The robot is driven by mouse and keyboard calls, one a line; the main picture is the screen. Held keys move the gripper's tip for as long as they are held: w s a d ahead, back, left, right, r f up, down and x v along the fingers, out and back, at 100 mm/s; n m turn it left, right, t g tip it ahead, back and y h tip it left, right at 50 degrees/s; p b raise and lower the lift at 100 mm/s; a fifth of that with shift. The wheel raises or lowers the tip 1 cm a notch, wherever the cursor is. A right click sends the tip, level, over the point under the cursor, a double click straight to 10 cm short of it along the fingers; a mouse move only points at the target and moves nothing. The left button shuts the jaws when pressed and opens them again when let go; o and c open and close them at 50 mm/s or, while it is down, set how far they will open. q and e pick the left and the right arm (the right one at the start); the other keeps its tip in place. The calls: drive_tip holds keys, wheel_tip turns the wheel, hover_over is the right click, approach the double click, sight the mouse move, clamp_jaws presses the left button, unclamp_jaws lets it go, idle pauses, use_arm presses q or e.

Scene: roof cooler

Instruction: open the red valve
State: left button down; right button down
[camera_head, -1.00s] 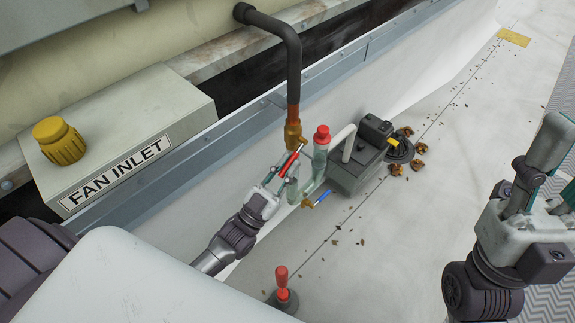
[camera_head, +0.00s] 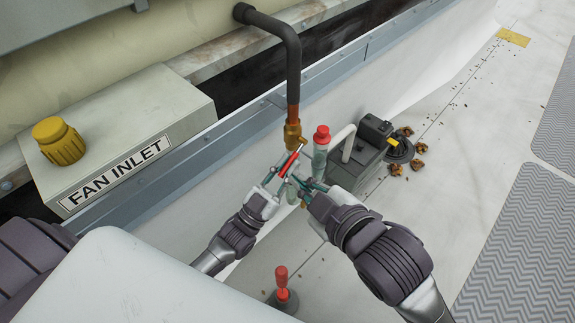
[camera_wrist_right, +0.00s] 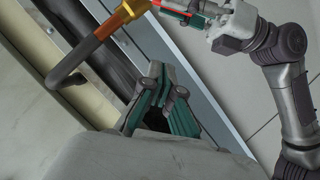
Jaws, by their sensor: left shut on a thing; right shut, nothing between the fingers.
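The red valve handle (camera_head: 290,163) slants below a brass fitting (camera_head: 292,133) at the end of the copper pipe. My left gripper (camera_head: 284,171) is shut on the red handle. In the right wrist view the red handle (camera_wrist_right: 172,6) shows at the top edge, beside my left gripper (camera_wrist_right: 200,15). My right gripper (camera_head: 298,184) is shut and empty, close to the right of the left gripper and below the handle; its fingers also show in the right wrist view (camera_wrist_right: 164,85). Whether it touches anything is unclear.
A clear bottle with a red cap (camera_head: 321,134) and a grey pump box (camera_head: 357,165) stand just right of the valve. A red-handled post (camera_head: 282,283) stands in front. A FAN INLET box (camera_head: 120,140) with a yellow knob (camera_head: 59,141) is at left.

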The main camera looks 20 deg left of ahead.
hover_over(288, 167)
drive_tip(key=s, duration=0.4)
wheel_tip(288, 167, down, 4)
drive_tip(key=shift+w+d+f, duration=0.2)
drive_tip(key=shift+w+f, duration=0.4)
drive_tip(key=shift+f, duration=0.2)
drive_tip(key=shift+w+d+f, duration=0.15)
drive_tip(key=shift+w+f, duration=0.4)
drive_tip(key=shift+f, duration=0.2)
drive_tip(key=shift+f, duration=0.1)
drive_tip(key=shift+w+d+f, duration=0.3)
drive_tip(key=shift+f, duration=0.3)
use_arm(q)
drive_tip(key=c, duration=1.2)
unclamp_jaws()
drive_tip(key=shift+o, duration=0.2)
drive_tip(key=shift+r, duration=0.1)
use_arm(e)
drive_tip(key=shift+w+f, duration=0.1)
